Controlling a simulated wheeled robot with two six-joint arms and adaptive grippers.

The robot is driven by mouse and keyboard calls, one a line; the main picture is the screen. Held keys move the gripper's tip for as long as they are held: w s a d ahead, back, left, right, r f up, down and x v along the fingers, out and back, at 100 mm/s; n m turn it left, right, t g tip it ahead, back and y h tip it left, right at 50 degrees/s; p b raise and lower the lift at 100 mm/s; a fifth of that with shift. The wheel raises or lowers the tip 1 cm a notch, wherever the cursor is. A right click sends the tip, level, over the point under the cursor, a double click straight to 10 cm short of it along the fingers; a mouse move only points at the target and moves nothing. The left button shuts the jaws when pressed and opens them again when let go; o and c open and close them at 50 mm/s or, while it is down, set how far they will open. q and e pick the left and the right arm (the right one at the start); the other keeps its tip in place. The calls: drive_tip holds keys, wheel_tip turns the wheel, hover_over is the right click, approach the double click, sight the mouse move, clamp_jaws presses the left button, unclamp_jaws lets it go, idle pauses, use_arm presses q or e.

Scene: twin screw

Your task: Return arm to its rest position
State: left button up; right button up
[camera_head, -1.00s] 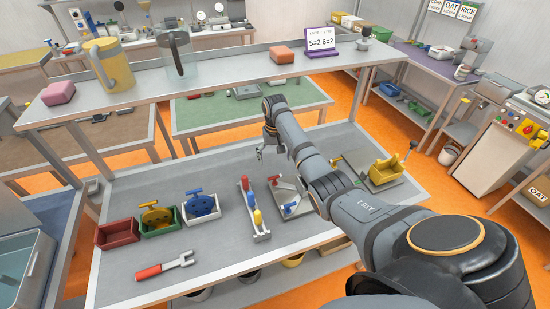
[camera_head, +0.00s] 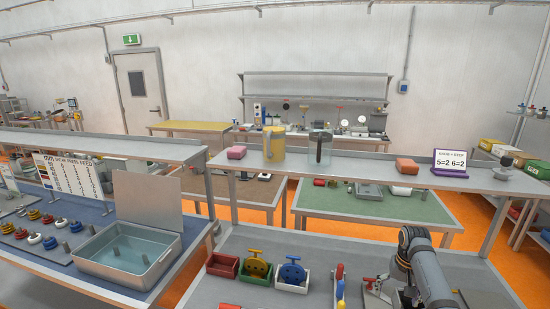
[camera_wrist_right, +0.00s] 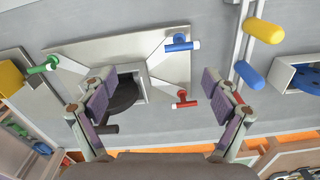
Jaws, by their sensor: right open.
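My right arm (camera_head: 430,275) comes in from the bottom right of the head view, reaching over the grey workbench. My right gripper (camera_wrist_right: 160,95) is open in the right wrist view, with nothing between its fingers. Beyond the fingers lies a metal fixture (camera_wrist_right: 75,52) with a square frame around a dark round part (camera_wrist_right: 122,97). Blue (camera_wrist_right: 180,43), red (camera_wrist_right: 186,99) and green (camera_wrist_right: 42,65) handled pieces are at the fixture. My left gripper is in neither view.
Red (camera_head: 223,265), green (camera_head: 256,269) and white (camera_head: 291,277) bins stand on the bench. A raised shelf (camera_head: 345,160) carries a yellow jug (camera_head: 274,145), a clear jug (camera_head: 320,148), blocks and a sign. A metal basin (camera_head: 130,255) stands at left.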

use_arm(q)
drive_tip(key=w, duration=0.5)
use_arm(e)
drive_tip(key=s+a+f+n+t+h, duration=0.1)
drive_tip(key=s+a+f+n, duration=0.2)
drive_tip(key=s+a+f, duration=0.45)
drive_tip(key=s+a+r+n+t, duration=0.1)
drive_tip(key=s+a+r, duration=0.15)
drive_tip(key=s, duration=0.75)
drive_tip(key=s+a+r+n+t, duration=0.2)
drive_tip(key=s+a, duration=0.1)
drive_tip(key=s, duration=0.8)
wheel_tip(320, 180, down, 32)
drive_tip(key=s+d+g+b, duration=0.2)
drive_tip(key=d+b, duration=0.1)
drive_tip(key=b, duration=0.3)
use_arm(q)
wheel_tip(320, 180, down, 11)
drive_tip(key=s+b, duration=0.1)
drive_tip(key=b, duration=0.4)
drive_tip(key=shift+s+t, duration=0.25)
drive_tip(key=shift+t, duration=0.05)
use_arm(e)
drive_tip(key=s+f+m, duration=0.1)
drive_tip(key=s+f, duration=1.7)
drive_tip(key=f, duration=0.3)
drive_tip(key=shift+s+d+f+g, duration=0.3)
drive_tip(key=shift+d+f+g, duration=0.05)
drive_tip(key=shift+d+g, duration=0.1)
